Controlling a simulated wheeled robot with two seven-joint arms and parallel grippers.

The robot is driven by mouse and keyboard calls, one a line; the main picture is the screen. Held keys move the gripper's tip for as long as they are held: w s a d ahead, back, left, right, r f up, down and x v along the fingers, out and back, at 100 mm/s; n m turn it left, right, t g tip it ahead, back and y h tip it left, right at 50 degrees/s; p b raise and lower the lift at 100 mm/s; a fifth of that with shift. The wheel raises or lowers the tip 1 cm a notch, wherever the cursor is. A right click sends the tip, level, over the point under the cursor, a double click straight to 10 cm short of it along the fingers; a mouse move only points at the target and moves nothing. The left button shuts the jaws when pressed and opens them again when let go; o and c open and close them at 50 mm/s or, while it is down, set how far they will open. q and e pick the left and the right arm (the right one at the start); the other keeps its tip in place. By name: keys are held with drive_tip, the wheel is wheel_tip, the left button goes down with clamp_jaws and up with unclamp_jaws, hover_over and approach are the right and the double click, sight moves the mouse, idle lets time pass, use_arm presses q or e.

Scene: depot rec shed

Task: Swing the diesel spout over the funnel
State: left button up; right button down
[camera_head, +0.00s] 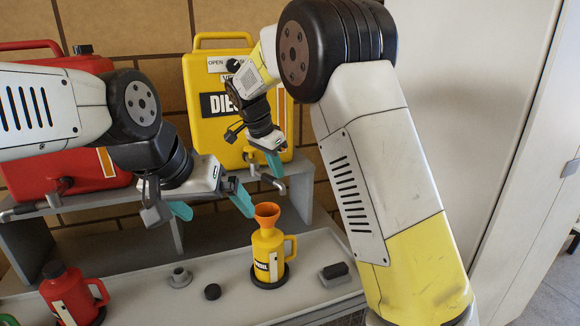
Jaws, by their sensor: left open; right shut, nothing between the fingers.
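The yellow diesel can (218,75) stands on the grey shelf at the back, its label partly hidden by my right arm. A grey spout (268,179) comes out low at its front, partly hidden by the grippers. The orange funnel (267,212) sits upright in the top of a yellow jug (265,252) below, and the spout end shows just above it in the picture. My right gripper (275,162) is shut and empty in front of the can, just above the spout; contact is unclear. My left gripper (211,204) is open and empty, left of the funnel.
A red can (70,172) stands on the shelf at left, with its own grey spout (10,214). On the lower bench (215,300) are a red jug (68,290), a grey flanged piece (180,277), a black cap (212,292) and a dark block (335,271). A pale cabinet (500,130) stands at right.

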sight(271, 184)
drive_tip(key=s+a+m, duration=0.1)
drive_tip(key=m+g, duration=0.1)
drive_tip(key=m, duration=0.1)
drive_tip(key=shift+s+a+h, duration=0.3)
drive_tip(key=shift+s+a, duration=0.05)
drive_tip(key=shift+a, duration=0.05)
drive_tip(key=shift+s+a, duration=0.35)
drive_tip(key=shift+a, duration=0.1)
drive_tip(key=shift+s+a, duration=0.1)
drive_tip(key=shift+a, duration=0.05)
drive_tip(key=d, duration=0.1)
drive_tip(key=w+d+r, duration=0.1)
drive_tip(key=d, duration=0.1)
drive_tip(key=shift+w+r, duration=0.15)
drive_tip(key=shift+r, duration=0.1)
drive_tip(key=v, duration=1)
drive_tip(key=shift+w+d+r, duration=0.15)
drive_tip(key=shift+w+d, duration=0.05)
